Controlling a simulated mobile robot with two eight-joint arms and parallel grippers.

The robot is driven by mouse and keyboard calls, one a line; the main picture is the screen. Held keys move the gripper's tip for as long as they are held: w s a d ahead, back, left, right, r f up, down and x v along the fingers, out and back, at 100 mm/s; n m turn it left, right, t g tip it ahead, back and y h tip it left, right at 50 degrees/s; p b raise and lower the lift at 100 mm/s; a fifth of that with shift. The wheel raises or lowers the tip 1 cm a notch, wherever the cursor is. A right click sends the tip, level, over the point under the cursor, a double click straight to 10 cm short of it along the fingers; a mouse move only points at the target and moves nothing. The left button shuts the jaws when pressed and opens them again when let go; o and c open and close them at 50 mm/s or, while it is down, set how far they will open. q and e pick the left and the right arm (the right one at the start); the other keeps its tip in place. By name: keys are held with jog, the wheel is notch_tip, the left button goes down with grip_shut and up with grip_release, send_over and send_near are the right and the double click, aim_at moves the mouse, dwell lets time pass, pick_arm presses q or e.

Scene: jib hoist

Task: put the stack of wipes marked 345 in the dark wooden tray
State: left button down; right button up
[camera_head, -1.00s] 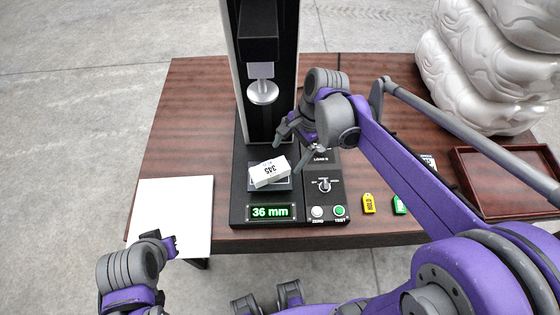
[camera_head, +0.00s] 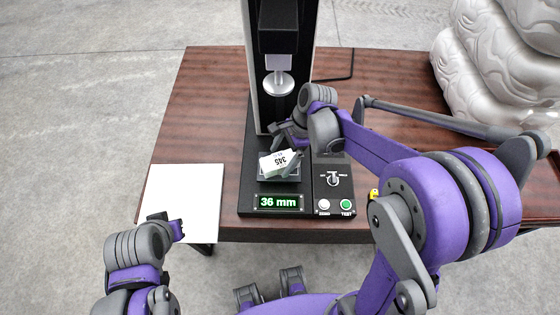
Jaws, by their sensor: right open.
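The stack of wipes marked 345 (camera_head: 279,163) is a small white block with a printed label. It lies askew on the small platform at the foot of the dark test stand. My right gripper (camera_head: 290,143) is open just behind the stack, its fingers close to the far edge; I cannot tell if they touch it. The dark wooden tray (camera_head: 545,212) is at the right end of the table, mostly hidden behind my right arm. My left gripper (camera_head: 174,226) is by the front edge of a white sheet, away from the stack; its opening is unclear.
The test stand's column and round silver press foot (camera_head: 278,83) rise behind the stack. Its display (camera_head: 279,202) reads 36 mm, beside buttons and a knob (camera_head: 333,179). A white sheet (camera_head: 183,196) lies at left. Bulky silvery wrapped goods (camera_head: 495,65) stand at back right.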

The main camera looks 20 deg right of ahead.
jog(key=shift+a+f, duration=0.25)
jog(key=shift+f, duration=0.4)
jog(key=shift+f, duration=0.2)
grip_shut()
dwell(0.4)
